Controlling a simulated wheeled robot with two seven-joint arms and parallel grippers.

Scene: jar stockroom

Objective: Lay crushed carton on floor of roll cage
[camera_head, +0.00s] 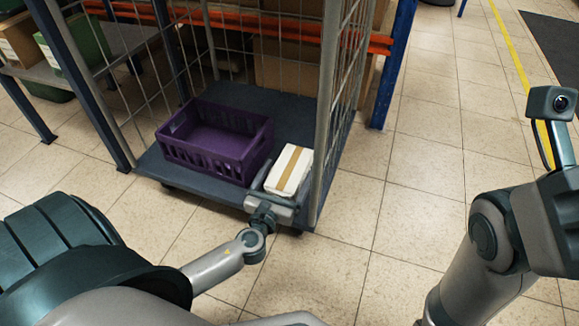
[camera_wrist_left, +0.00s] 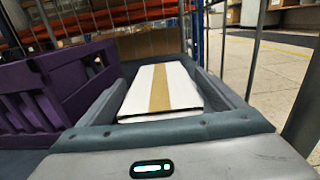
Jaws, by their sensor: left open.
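The carton (camera_head: 290,165) is a white, flattened-looking box with a brown tape stripe. It lies on the dark floor of the roll cage (camera_head: 225,97), near the front right corner. My left gripper (camera_head: 284,181) is open, low at the cage's front edge, with its fingers on either side of the carton. In the left wrist view the carton (camera_wrist_left: 160,88) lies between the two spread fingers, and whether they touch it I cannot tell. My right arm shows at the right, but its gripper is out of view.
A purple crate (camera_head: 213,150) stands on the cage floor just left of the carton and my left gripper. The cage's right mesh side (camera_head: 345,80) rises close on the right. Shelving with boxes stands behind and at left. Tiled floor is clear at right.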

